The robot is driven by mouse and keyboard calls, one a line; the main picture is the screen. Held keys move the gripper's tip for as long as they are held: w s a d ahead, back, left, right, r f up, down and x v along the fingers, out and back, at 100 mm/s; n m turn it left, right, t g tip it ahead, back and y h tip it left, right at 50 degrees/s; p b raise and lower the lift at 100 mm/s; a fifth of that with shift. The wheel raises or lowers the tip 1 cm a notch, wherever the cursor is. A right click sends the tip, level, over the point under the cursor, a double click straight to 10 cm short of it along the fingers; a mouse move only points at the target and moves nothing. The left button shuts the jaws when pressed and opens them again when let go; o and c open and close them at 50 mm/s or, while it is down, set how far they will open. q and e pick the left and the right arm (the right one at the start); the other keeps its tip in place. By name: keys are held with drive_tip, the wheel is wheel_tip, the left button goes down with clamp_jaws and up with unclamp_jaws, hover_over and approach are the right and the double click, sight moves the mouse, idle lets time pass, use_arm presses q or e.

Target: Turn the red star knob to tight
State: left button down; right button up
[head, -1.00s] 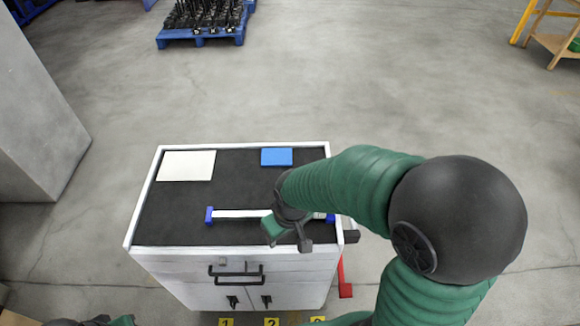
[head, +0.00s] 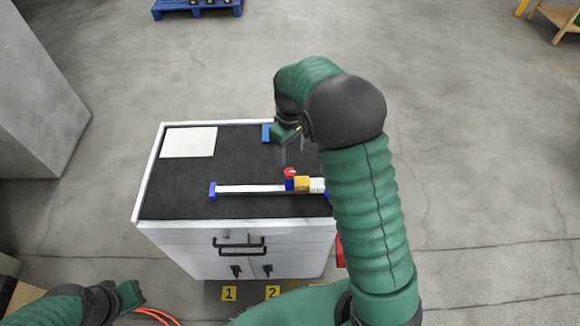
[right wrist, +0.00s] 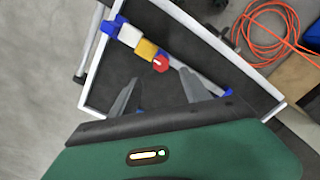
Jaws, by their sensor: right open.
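The red star knob (head: 290,172) stands on a blue block on the white rail, beside a yellow block (head: 302,183) and a white block (head: 317,185). The rail (head: 245,189) lies on the dark cabinet top and has blue ends. In the right wrist view the knob (right wrist: 161,63) shows just beyond my fingertips, with a pale mark on it. My right gripper (head: 291,154) is open and empty, close to the knob on its far side; its spread fingers (right wrist: 160,88) are not around it. My left gripper (head: 126,295) is low at the left, its jaws unclear.
A white plate (head: 188,142) and a blue pad (head: 266,133), partly hidden by my right gripper, lie at the back of the cabinet top (head: 180,178). Drawer handles (head: 240,245) face the front. An orange cable (right wrist: 265,25) lies on the floor.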

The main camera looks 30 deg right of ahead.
sight(289, 171)
wheel_tip(289, 171, down, 8)
drive_tip(key=shift+w+a+r+p, duration=0.1)
drive_tip(key=shift+a+r+p, duration=0.05)
drive_tip(key=shift+p, duration=0.35)
drive_tip(key=shift+f, duration=0.6)
clamp_jaws()
